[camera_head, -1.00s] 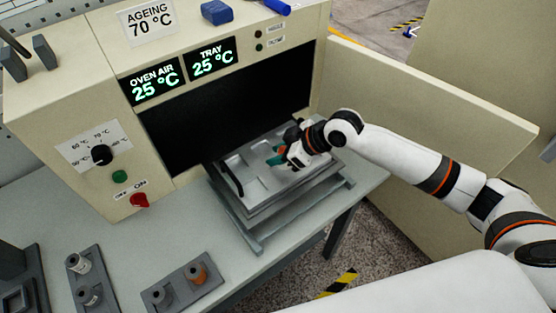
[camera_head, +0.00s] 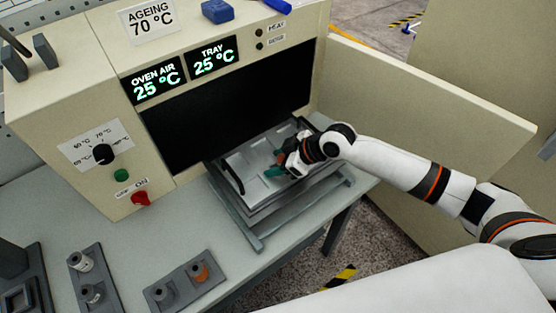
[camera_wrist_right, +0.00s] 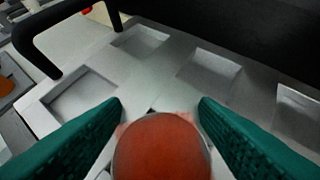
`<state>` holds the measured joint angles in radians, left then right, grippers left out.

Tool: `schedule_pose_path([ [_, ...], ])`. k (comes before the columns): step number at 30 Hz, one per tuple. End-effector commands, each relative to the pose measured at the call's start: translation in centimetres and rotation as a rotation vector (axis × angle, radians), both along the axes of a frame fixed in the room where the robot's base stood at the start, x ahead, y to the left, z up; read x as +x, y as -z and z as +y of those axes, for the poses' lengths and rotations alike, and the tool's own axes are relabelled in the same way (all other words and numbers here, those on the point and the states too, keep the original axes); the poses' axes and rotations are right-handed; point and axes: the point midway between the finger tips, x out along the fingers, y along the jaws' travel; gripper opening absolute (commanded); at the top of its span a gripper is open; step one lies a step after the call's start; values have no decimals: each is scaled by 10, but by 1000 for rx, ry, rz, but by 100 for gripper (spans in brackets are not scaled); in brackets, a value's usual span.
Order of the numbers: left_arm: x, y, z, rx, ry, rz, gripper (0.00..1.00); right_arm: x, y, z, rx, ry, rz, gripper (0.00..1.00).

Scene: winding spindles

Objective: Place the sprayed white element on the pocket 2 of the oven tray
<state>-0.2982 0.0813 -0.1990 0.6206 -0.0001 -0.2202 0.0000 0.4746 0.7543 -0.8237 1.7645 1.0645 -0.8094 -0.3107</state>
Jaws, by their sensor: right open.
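The grey oven tray (camera_head: 232,160) sits on a stand in front of the dark oven opening. Its shallow square pockets show in the wrist view, including a near-left one (camera_wrist_right: 82,97), a far-left one (camera_wrist_right: 140,41) and a middle one (camera_wrist_right: 210,71); these look empty. My right gripper (camera_head: 274,172) is low over the tray with its green fingers open. In the wrist view, a round orange-red thing (camera_wrist_right: 161,148) is between the fingers (camera_wrist_right: 160,112), with gaps beside it. I cannot tell which pocket it is in, or see any white side. My left gripper is not in view.
Left of the tray, a small holder carries an orange-topped spindle (camera_head: 199,272) and a grey one (camera_head: 161,293). Another holds two pale spindles (camera_head: 81,262). A black tray handle (camera_head: 231,178) stands up at the left. The open oven door (camera_head: 430,100) is behind my right arm.

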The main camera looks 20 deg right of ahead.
Motion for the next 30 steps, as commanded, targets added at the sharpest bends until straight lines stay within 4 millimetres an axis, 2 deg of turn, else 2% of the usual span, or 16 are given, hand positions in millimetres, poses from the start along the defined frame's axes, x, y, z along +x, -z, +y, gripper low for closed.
schedule_pose_path([
  [4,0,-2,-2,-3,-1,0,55,0,-4,-1,0,-1,-1,55],
  [8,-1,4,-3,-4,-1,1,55,-7,-13,-11,-1,-1,-2,55],
  [21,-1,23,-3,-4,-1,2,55,-43,-74,-60,-3,1,-1,55],
  [30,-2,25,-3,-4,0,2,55,-50,-88,-68,0,-1,1,55],
])
